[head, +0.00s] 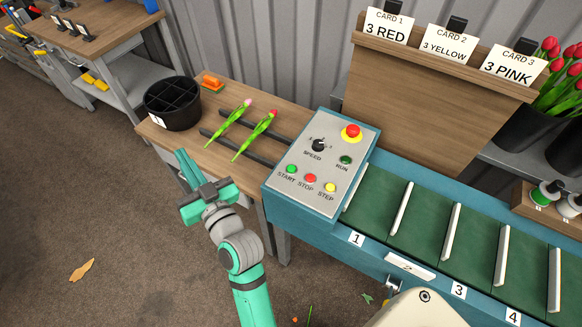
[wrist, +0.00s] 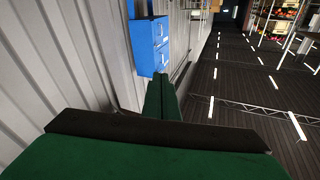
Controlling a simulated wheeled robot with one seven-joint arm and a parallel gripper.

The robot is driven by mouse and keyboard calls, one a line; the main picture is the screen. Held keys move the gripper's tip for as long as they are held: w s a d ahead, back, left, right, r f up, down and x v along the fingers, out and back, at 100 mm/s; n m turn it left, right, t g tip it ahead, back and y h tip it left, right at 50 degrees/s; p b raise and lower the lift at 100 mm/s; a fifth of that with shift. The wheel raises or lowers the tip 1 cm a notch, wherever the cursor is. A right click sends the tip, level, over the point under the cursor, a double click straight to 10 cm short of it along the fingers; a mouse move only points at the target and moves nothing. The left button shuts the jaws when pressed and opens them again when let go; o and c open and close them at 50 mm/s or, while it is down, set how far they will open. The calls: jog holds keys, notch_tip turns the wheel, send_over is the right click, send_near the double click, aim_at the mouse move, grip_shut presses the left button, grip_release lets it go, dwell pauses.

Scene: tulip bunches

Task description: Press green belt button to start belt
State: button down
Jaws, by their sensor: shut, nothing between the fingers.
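The green START button (head: 291,169) is at the lower left of the grey control panel (head: 322,183), at the belt's left end. A red STOP button (head: 310,178) and a yellow STEP button (head: 330,187) sit beside it. The RUN lamp (head: 345,160) looks dark green. The green belt (head: 428,224) carries white dividers and no flowers in view. My gripper (head: 182,158) is left of the panel, apart from it, in front of the wooden table's edge. Its green fingers are together and empty in the wrist view (wrist: 161,92).
The wooden table (head: 180,143) holds a black divided bucket (head: 172,103), an orange object (head: 212,82) and two tulips (head: 254,136) on dark rails. A red emergency knob (head: 352,131) and a SPEED dial (head: 319,145) are on the panel. Cards stand on the wooden board behind.

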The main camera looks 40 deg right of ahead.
jog(key=w+d+r+n+y, duration=0.3)
jog(key=d+r+n, duration=0.2)
jog(key=d+r, duration=0.1)
jog(key=n+g+h, duration=0.2)
jog(key=n+g, duration=0.5)
jog(key=g, duration=0.3)
send_over(294, 171)
notch_tip(294, 171, down, 9)
jog(key=shift+f, duration=0.1)
jog(key=shift+f, duration=4.3)
jog(key=shift+f, duration=0.15)
jog(key=shift+f, duration=0.25)
